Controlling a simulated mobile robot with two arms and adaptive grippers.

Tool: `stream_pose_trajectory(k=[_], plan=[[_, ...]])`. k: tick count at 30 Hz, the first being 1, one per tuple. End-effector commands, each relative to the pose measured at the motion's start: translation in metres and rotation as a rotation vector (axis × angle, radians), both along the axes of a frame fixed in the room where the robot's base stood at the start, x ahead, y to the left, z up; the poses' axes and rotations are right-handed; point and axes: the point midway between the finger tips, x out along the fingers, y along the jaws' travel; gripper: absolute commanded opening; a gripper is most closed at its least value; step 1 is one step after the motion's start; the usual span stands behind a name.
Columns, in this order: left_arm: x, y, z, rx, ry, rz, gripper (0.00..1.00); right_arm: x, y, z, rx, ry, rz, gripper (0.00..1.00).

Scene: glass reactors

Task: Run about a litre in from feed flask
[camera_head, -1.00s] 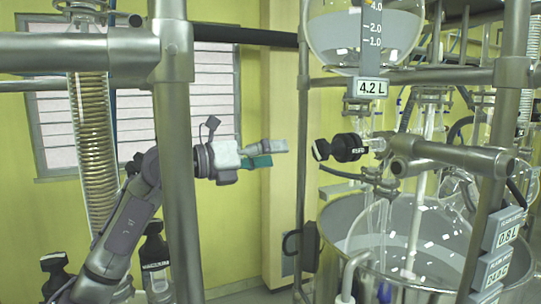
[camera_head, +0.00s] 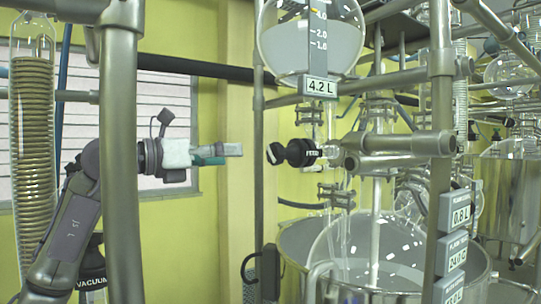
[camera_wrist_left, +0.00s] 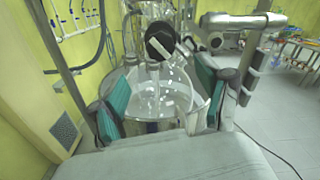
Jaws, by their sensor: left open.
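The feed flask (camera_head: 338,42) is a round glass vessel at the top of the head view, with a level scale and a label (camera_head: 319,87) reading 4.2 L. Below it a black knob marked FEED (camera_head: 293,153) points left on the valve. In the left wrist view the black knob (camera_wrist_left: 160,41) shows ahead, between and above the fingers. The glass reaction flask (camera_head: 375,250) sits in a metal bath below. My left gripper (camera_head: 240,150) is open and empty, left of the knob and apart from it at about its height. My right gripper is not in view.
Steel frame posts (camera_head: 121,180) and a horizontal clamp bar (camera_head: 400,143) stand around the glassware. A label (camera_head: 460,210) reads 0.8 L. A black VACUUM knob (camera_head: 92,270) is at lower left. A coiled condenser (camera_head: 33,140) stands at far left.

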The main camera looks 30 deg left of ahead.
Motion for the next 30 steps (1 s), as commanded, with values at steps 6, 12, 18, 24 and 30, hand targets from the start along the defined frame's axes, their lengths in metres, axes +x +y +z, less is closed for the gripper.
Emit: stream_pose_trajectory(k=[6,12,18,24,30], plan=[[0.045,-0.019,0.005,-0.004,0.0,-0.005,0.76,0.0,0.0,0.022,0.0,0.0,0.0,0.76],[0.079,-0.034,0.004,-0.002,0.0,-0.003,0.76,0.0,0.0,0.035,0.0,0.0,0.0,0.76],[0.098,-0.041,0.002,-0.002,-0.001,-0.002,0.76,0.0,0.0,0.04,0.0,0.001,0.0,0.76],[0.102,-0.043,0.001,-0.002,-0.002,0.0,0.76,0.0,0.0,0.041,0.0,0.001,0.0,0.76],[0.102,-0.042,0.001,-0.001,-0.001,-0.001,0.7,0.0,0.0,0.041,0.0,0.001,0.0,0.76]])
